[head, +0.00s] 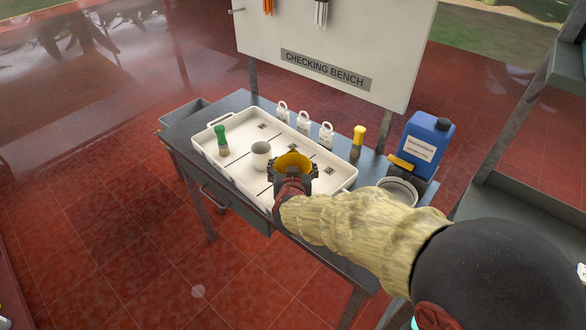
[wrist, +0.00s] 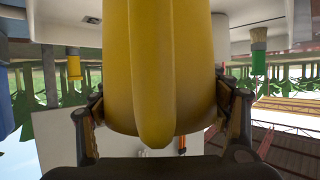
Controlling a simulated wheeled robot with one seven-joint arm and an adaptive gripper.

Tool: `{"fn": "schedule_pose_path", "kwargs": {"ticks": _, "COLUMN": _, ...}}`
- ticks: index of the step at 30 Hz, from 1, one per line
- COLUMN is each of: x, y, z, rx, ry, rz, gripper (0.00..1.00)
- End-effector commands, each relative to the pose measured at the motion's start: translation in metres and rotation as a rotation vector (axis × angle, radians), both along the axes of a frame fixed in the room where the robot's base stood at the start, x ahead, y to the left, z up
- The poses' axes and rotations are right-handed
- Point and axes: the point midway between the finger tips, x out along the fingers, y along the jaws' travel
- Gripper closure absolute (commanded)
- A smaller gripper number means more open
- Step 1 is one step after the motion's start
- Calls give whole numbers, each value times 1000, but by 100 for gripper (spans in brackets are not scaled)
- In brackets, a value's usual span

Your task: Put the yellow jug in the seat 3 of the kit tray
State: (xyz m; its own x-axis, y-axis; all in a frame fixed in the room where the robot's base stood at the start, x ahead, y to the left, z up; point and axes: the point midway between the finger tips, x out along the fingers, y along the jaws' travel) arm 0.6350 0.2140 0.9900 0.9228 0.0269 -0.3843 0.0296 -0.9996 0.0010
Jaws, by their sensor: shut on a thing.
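The yellow jug (head: 292,163) is held over the right half of the white kit tray (head: 203,151). My gripper (head: 292,174) is shut on it, and my arm covers part of the tray's front right. In the wrist view the jug (wrist: 160,70) fills the middle, with a gripper finger on each side of it. The tray holds a green-handled brush (head: 221,139) at the left and a white cup (head: 261,155) in the middle. The cup stands just left of the jug. Whether the jug's base touches the tray is hidden. Seat numbers are too small to read.
Several white tags (head: 304,122) stand along the tray's back edge. A yellow-handled brush (head: 357,141), a blue canister (head: 425,145) and a round pale dish (head: 398,188) are right of the tray. A white board (head: 330,40) rises behind the bench (head: 240,101).

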Motion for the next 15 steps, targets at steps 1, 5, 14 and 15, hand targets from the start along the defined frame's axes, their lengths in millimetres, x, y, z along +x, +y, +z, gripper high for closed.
{"fn": "schedule_pose_path", "kwargs": {"ticks": 1, "x": 1, "y": 0, "z": 2, "rx": 1, "ry": -3, "rz": 0, "gripper": 68}}
{"fn": "schedule_pose_path", "kwargs": {"ticks": 5, "x": 0, "y": 0, "z": 3, "rx": 1, "ry": -2, "rz": 0, "gripper": 68}}
{"fn": "schedule_pose_path", "kwargs": {"ticks": 14, "x": 0, "y": 0, "z": -1, "rx": 0, "ry": -1, "rz": 0, "gripper": 19}}
{"fn": "schedule_pose_path", "kwargs": {"ticks": 15, "x": 0, "y": 0, "z": -1, "rx": 0, "ry": -1, "rz": 0, "gripper": 17}}
